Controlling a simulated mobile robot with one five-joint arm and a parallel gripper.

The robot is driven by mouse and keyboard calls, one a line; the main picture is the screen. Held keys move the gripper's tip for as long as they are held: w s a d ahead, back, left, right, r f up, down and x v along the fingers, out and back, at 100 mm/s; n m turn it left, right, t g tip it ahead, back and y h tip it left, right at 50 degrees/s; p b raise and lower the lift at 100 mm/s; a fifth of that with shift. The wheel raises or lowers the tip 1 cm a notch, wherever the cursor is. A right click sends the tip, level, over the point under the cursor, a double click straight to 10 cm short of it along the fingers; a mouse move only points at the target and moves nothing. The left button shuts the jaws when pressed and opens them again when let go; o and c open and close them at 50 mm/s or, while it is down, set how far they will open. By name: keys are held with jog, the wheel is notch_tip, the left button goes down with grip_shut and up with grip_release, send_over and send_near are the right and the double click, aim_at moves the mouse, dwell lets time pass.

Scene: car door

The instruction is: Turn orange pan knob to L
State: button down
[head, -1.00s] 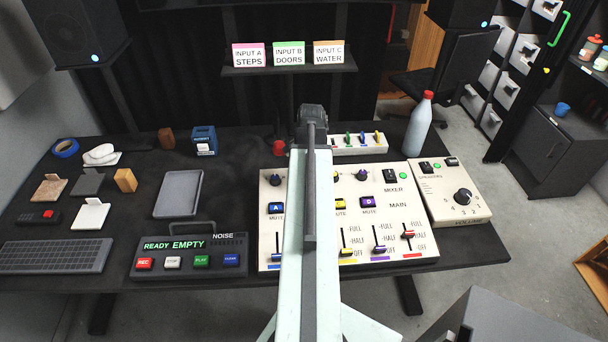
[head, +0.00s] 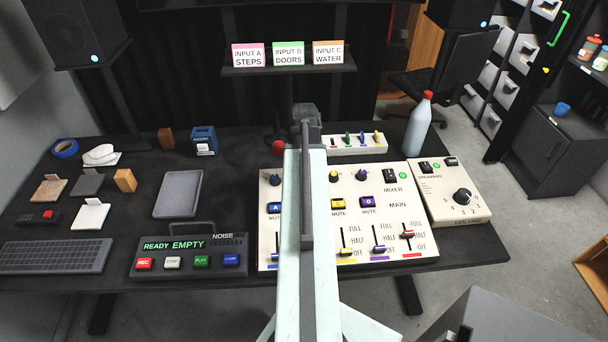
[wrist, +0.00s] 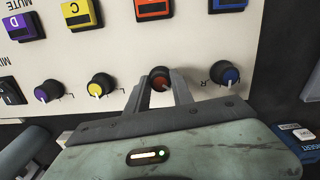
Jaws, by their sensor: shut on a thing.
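The orange pan knob (wrist: 161,77) is in the wrist view, in a row with other knobs on the cream mixer panel (wrist: 110,45). It sits between the two fingers of my gripper (wrist: 161,84), which is shut on it. The knob's pointer direction is hard to make out. In the head view my arm covers this knob and my fingertips; the mixer (head: 395,215) shows on both sides of the arm.
A blue knob (wrist: 224,73) and a yellow knob (wrist: 100,86) flank the orange one closely. Orange (wrist: 153,8) and yellow (wrist: 80,13) mute buttons lie beyond.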

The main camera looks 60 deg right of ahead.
jog(key=shift+d+n, duration=0.15)
jog(key=shift+n, duration=0.55)
jog(key=c, duration=1.1)
grip_release()
jog(key=r+p, duration=0.8)
jog(key=shift+a, duration=0.3)
jog(key=shift+f, duration=0.1)
jog(key=shift+n, duration=0.3)
